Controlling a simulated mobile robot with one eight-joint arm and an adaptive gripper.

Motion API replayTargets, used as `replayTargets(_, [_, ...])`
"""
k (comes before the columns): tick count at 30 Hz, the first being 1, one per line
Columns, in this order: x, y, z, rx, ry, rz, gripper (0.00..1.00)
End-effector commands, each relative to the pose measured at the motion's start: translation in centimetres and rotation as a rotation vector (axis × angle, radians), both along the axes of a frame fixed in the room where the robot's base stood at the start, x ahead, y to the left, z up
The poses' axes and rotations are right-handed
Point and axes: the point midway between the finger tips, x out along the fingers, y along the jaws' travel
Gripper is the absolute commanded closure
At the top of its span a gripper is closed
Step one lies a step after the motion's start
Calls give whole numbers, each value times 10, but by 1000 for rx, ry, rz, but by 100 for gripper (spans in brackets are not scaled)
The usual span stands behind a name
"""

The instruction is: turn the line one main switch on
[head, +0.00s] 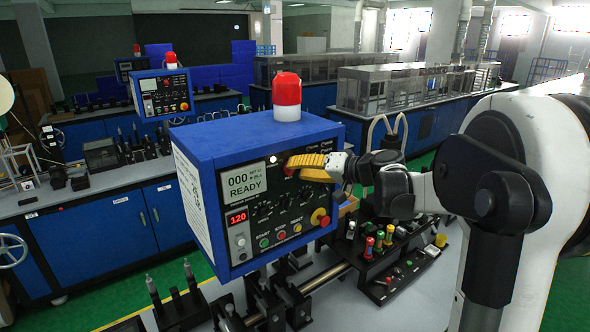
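A blue control box (250,135) hangs above the bench with its black panel facing me. The panel has a display (245,185) reading READY, several knobs and coloured buttons, and a red-on-yellow emergency button (320,217) at lower right. My gripper (291,167) comes in from the right, its yellow fingers at the upper part of the panel, right of the display. A bit of red shows at the fingertips. The fingers cover part of the panel there, and I cannot tell which switch is the main one or whether the fingers touch or grip it.
A red lamp (287,96) stands on top of the box. Below it are a rail with black fixtures and a black rack (400,262) of coloured-handled tools on the bench. Another blue control box (160,94) stands behind at left.

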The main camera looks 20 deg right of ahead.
Motion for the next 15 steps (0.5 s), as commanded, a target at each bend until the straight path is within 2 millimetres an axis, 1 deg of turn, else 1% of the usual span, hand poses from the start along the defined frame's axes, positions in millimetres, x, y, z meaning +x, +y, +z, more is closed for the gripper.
replayTargets(6, [-42, -22, 13, 1, -1, -5, 68])
replayTargets(9, [-60, -32, 19, 1, -1, -5, 68])
replayTargets(12, [-74, -40, 23, 1, 0, -4, 68])
replayTargets(15, [-84, -43, 26, 0, 0, -2, 68])
